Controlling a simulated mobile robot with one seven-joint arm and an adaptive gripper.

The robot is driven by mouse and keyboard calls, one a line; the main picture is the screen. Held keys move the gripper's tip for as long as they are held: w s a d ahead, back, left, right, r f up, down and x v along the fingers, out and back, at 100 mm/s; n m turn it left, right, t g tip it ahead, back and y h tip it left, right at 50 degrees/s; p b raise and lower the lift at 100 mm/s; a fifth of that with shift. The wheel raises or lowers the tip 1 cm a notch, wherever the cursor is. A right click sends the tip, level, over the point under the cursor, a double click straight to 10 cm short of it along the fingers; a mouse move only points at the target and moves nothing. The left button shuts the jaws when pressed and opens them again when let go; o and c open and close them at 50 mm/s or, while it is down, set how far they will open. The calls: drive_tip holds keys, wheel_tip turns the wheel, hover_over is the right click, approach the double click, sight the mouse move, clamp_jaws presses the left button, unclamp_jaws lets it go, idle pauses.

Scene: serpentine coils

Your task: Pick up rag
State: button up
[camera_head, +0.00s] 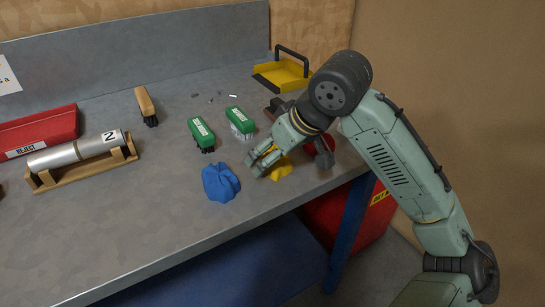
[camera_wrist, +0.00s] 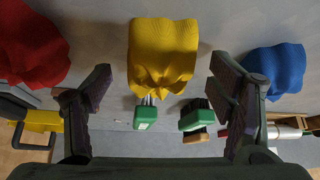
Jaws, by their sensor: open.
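A crumpled yellow rag (camera_head: 283,172) lies on the grey table near its front edge, partly hidden behind my gripper. In the wrist view the yellow rag (camera_wrist: 162,50) shows in the gap between my two fingers, with space on both sides. A blue rag (camera_head: 219,184) lies to its left in the head view and at the right of the wrist view (camera_wrist: 277,70). A red rag (camera_head: 323,157) lies to its right, partly hidden by my arm, and at the left of the wrist view (camera_wrist: 30,45). My gripper (camera_head: 263,166) is open and empty; it also shows in the wrist view (camera_wrist: 160,85).
Two green brushes (camera_head: 201,133) (camera_head: 240,121) and a wooden-handled brush (camera_head: 146,104) lie behind the rags. A yellow dustpan (camera_head: 279,76) is at the back. A silver cylinder (camera_head: 80,152) rests on a wooden stand at left. A red bin (camera_head: 345,220) stands below the table.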

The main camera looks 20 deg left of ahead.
drive_tip(key=shift+c, duration=0.3)
drive_tip(key=c, duration=1.2)
drive_tip(key=shift+r, duration=0.5)
drive_tip(key=shift+s+d+r+b, duration=0.1)
drive_tip(key=shift+s+r+b, duration=0.2)
drive_tip(key=shift+r, duration=0.35)
drive_tip(key=shift+s+r+b, duration=0.2)
drive_tip(key=shift+r+b, duration=0.05)
drive_tip(key=shift+r, duration=0.35)
drive_tip(key=s+d, duration=0.1)
drive_tip(key=s, duration=0.4)
drive_tip(key=s+r+b, duration=0.1)
drive_tip(key=s, duration=0.4)
drive_tip(key=s+d+b, duration=0.1)
drive_tip(key=s, duration=0.3)
drive_tip(key=shift+s+d+r, duration=0.25)
drive_tip(key=shift+s+d, duration=0.05)
drive_tip(key=shift+s, duration=0.1)
